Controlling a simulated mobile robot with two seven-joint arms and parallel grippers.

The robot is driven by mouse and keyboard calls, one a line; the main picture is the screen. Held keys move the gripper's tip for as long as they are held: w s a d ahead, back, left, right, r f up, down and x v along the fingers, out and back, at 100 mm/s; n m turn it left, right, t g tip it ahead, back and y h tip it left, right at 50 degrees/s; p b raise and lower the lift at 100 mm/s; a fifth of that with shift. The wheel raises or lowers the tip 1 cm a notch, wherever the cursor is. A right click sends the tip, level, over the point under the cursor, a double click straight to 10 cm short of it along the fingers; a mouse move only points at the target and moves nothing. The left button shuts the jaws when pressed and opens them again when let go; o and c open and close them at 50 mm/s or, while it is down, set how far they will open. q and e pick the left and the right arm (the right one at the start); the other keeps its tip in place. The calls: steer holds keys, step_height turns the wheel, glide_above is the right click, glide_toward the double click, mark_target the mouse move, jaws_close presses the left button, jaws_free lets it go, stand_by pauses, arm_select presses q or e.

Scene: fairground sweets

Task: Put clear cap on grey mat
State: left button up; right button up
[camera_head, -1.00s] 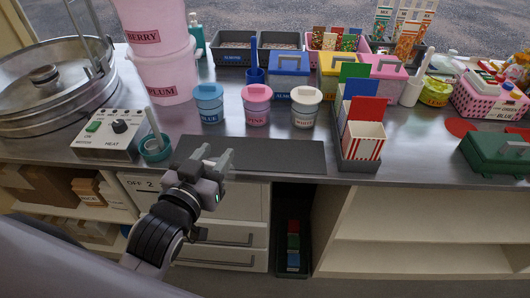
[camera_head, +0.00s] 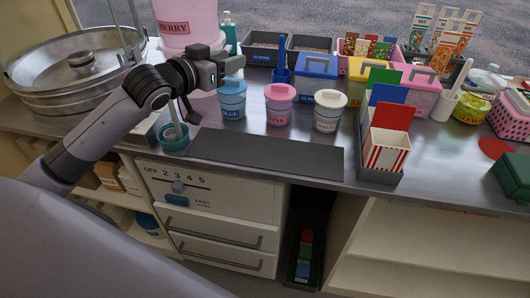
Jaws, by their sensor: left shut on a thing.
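The grey mat (camera_head: 265,155) lies flat and bare near the counter's front edge. My left gripper (camera_head: 213,80) is raised above the counter, behind the mat's left end and just left of the blue tub (camera_head: 232,100). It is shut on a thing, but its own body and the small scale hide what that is. I cannot make out a clear cap anywhere in this view. My right gripper is not in view.
Pink (camera_head: 279,105) and white (camera_head: 328,112) tubs stand behind the mat. A teal pot (camera_head: 174,140) with a pale handle stands at its left end. A rack with a striped box (camera_head: 386,151) is at its right. A large metal pan (camera_head: 75,75) is at far left.

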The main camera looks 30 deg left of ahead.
arm_select(q)
steer(key=shift+a+r, duration=0.1)
steer(key=shift+a, duration=0.2)
step_height(320, 180, down, 15)
steer(key=shift+w+f+b, duration=0.1)
steer(key=shift+b, duration=0.4)
steer(key=shift+f, duration=2.15)
steer(key=shift+f+b, duration=0.2)
steer(key=shift+b, duration=0.1)
steer(key=o, duration=1)
steer(key=shift+o, duration=0.2)
